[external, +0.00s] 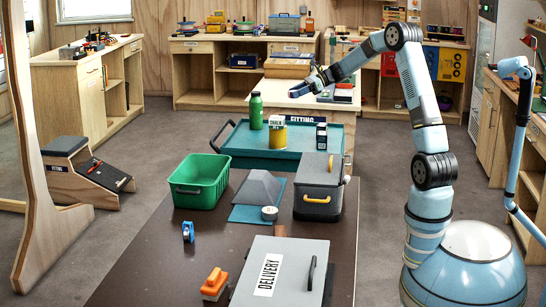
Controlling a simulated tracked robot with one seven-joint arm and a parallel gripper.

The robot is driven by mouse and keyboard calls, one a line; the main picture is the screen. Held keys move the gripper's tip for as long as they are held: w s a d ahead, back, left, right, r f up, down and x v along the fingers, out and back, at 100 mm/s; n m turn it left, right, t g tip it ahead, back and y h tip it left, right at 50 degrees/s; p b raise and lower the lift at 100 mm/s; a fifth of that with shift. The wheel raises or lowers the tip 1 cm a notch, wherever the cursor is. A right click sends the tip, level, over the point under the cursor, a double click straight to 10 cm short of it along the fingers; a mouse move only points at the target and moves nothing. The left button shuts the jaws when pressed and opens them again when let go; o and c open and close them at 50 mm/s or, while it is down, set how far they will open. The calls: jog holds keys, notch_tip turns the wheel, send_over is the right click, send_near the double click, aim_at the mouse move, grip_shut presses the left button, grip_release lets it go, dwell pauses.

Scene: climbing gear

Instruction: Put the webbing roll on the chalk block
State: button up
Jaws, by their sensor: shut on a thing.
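My gripper (300,91) is at the end of the raised arm, in the air above and just behind the teal tray. It is shut on a small bluish thing that seems to be the webbing roll; it is too small here to make out clearly. The yellow and white thing labelled CHALK (277,136), which I take for the chalk block, stands upright on the teal tray, below and slightly left of my gripper. The gripper is apart from it.
Nearer are a green crate (201,181), a grey box (319,187), a white round thing (269,213) and a DELIVERY lid (290,270).

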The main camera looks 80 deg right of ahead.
jog(key=w+d+f, duration=0.2)
jog(key=w+d, duration=0.1)
jog(key=w, duration=0.1)
send_over(280, 117)
jog(key=f, duration=0.5)
jog(key=shift+s+a+f, duration=0.15)
jog(key=shift+a+f, duration=0.1)
jog(key=shift+f, duration=0.15)
jog(key=shift+d+f, duration=0.1)
jog(key=shift+f, duration=1.6)
jog(key=o, duration=1)
jog(key=shift+o, duration=0.2)
